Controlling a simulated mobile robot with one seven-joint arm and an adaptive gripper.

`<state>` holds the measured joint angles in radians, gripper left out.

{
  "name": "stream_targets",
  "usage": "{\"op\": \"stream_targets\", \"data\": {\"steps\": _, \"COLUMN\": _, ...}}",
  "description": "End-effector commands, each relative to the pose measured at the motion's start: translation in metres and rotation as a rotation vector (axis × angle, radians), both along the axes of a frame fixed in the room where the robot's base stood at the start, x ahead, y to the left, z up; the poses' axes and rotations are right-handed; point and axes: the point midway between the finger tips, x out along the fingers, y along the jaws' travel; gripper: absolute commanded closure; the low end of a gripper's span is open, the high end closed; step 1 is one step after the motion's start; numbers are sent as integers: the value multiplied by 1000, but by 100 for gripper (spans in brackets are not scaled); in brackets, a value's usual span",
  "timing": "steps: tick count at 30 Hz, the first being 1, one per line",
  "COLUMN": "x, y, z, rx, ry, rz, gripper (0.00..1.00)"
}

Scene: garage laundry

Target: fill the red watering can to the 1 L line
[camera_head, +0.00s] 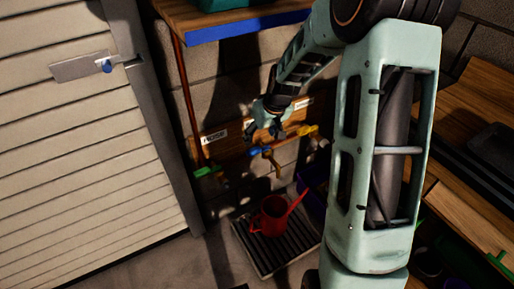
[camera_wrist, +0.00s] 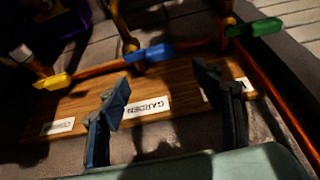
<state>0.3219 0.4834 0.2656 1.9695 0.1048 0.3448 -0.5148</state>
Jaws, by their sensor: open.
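The red watering can (camera_head: 270,216) stands upright on a dark slatted grate on the floor, its spout pointing up and right. Its inside and 1 L line cannot be made out. Above it, a row of taps on a wooden board has a blue lever (camera_head: 262,150), a yellow lever (camera_head: 304,131) and a green lever (camera_head: 206,172). In the wrist view the blue lever (camera_wrist: 149,53) is beyond my fingers, with yellow (camera_wrist: 52,81) at left and green (camera_wrist: 256,27) at right. My gripper (camera_head: 266,128) is open and empty in front of the board; its fingers (camera_wrist: 165,84) are apart.
A label reading GARDEN (camera_wrist: 149,107) is on the board by the blue lever; other labels are partly hidden or unclear. A blue-edged shelf (camera_head: 250,27) hangs above. A purple container (camera_head: 313,186) stands right of the can. A slatted door (camera_head: 80,150) is at left, a wooden bench at right.

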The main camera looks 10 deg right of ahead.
Motion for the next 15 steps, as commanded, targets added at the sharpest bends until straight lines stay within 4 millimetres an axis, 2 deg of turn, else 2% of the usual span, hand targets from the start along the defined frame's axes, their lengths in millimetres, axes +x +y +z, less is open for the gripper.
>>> {"op": "stream_targets", "data": {"steps": 15, "x": 31, "y": 11, "z": -82, "rx": 0, "ry": 1, "rz": 1, "gripper": 41}}
